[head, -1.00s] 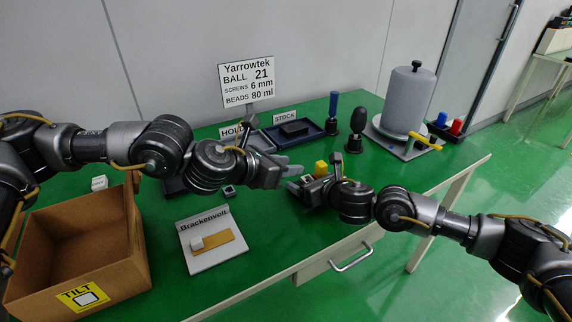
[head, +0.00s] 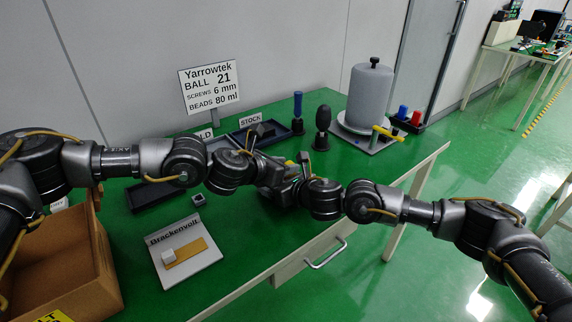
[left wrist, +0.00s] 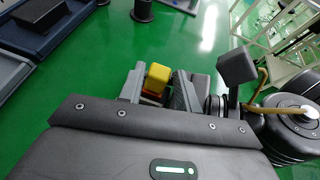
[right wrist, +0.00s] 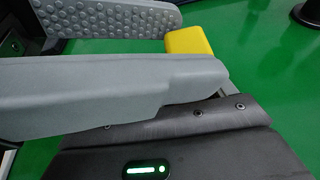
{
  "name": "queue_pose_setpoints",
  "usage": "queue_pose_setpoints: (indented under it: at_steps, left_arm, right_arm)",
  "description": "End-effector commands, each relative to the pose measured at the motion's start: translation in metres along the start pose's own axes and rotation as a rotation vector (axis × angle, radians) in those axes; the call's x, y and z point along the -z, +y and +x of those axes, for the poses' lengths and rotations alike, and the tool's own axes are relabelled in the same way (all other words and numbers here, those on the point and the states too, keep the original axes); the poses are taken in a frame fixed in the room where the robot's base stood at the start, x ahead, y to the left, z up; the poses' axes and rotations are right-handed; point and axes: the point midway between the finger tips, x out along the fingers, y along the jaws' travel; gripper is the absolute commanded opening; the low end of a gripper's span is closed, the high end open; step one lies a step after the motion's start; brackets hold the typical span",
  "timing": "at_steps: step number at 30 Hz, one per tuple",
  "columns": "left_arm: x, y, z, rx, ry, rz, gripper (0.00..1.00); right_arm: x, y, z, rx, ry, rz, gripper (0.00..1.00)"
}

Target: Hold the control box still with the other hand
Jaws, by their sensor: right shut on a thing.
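The control box shows as a small yellow block in the left wrist view (left wrist: 158,74), with a red and dark part under it. In the head view it is mostly hidden behind my grippers. My left gripper (left wrist: 157,88) is open, with a finger on either side of the yellow block. A narrow gap shows at its left finger. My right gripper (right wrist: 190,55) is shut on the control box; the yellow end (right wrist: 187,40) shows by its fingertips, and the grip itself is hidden. In the head view the left gripper (head: 285,180) and right gripper meet closely.
A cardboard box (head: 108,270) stands at the left. A Brackenvolt board (head: 205,255) with a white cube lies in front. Behind are the STOCK tray (head: 240,140), dark and blue upright tools and a grey cylinder (head: 370,95). The table's front edge is close.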

Motion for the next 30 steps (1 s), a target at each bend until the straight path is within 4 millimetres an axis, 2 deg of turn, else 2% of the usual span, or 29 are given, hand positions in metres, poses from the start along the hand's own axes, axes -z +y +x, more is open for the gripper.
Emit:
queue_pose_setpoints:
  at_steps: [4,13,19,20,21,22,27,30]
  left_arm:
    - [0.0003,0.0002,0.0080,-0.001,0.000,0.000,0.33]
    - [0.0001,0.0001,0.0093,-0.001,-0.001,0.000,0.32]
    - [0.0000,0.0002,0.0091,-0.001,-0.001,0.000,0.06]
    - [0.0000,0.0002,0.0091,-0.001,-0.001,0.000,0.05]
    - [0.0000,0.0002,0.0091,-0.001,-0.001,0.000,0.05]
    - [0.0000,0.0002,0.0091,-0.001,-0.001,0.000,0.25]
    - [-0.0001,0.0002,0.0090,-0.001,-0.001,0.000,0.02]
    - [-0.0005,0.0002,0.0089,-0.001,-0.001,0.000,0.00]
  right_arm:
    - [0.0004,-0.0004,0.0001,0.001,0.001,0.000,0.56]
    - [0.0004,-0.0005,0.0001,0.001,0.001,0.000,0.56]
    - [0.0003,-0.0005,0.0001,0.001,0.001,0.000,0.56]
    - [0.0003,-0.0005,0.0001,0.001,0.001,0.000,0.56]
    - [0.0003,-0.0005,0.0001,0.001,0.001,0.000,0.56]
    - [0.0003,-0.0005,0.0001,0.001,0.001,0.000,0.56]
    - [0.0003,-0.0005,0.0001,0.001,0.000,0.000,0.56]
    - [0.0003,-0.0006,0.0001,0.001,0.001,0.000,0.56]
